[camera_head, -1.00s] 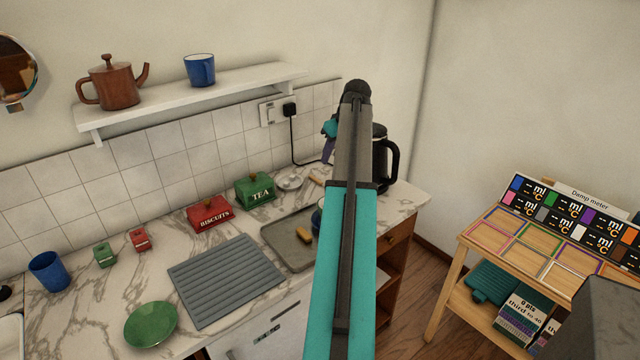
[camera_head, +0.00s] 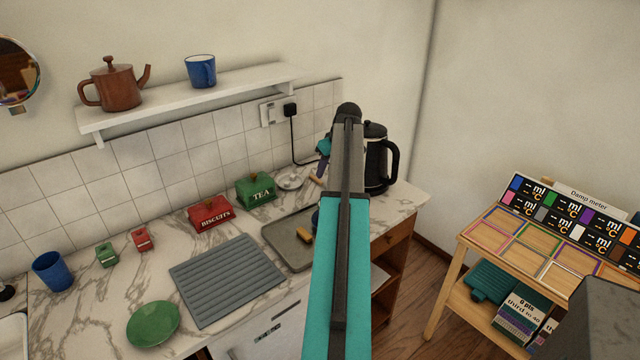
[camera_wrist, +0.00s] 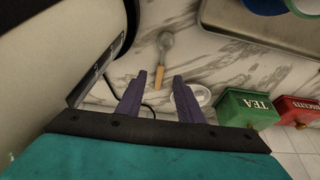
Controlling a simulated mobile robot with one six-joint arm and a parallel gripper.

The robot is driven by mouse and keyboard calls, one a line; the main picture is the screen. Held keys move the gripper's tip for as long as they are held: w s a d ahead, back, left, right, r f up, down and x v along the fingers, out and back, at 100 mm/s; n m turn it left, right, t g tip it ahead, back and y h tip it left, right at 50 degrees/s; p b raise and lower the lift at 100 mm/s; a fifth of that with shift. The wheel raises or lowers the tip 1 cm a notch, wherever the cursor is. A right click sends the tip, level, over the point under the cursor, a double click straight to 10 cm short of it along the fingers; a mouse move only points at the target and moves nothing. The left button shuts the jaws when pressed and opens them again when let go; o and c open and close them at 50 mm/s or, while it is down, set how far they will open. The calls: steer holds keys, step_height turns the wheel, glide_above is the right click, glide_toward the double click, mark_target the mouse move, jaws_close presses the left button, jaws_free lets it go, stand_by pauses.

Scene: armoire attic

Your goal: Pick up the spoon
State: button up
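The spoon has a wooden handle and a metal bowl. It lies on the marble counter; in the wrist view the spoon (camera_wrist: 159,70) points its handle toward my gripper (camera_wrist: 160,77), whose two purple fingers are apart and empty. The handle end appears in line with the gap between the fingertips, with the fingers seemingly still above the counter. In the head view the spoon's handle (camera_head: 316,180) shows beside my gripper (camera_head: 321,166), which is partly hidden by my arm. The spoon's bowl is hidden there.
A black kettle (camera_head: 376,165) stands close to the right of my arm. The green TEA tin (camera_head: 256,189) and red BISCUITS tin (camera_head: 209,213) are to the left. A grey tray (camera_head: 283,252) lies in front, with a blue item partly hidden by my arm. The wall shelf (camera_head: 190,97) is above.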

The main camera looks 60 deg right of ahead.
mark_target(322, 182)
steer(key=shift+f, duration=0.1)
steer(key=shift+p+x, duration=0.85)
steer(key=shift+x, duration=1.7)
steer(key=shift+s, duration=0.15)
jaws_close()
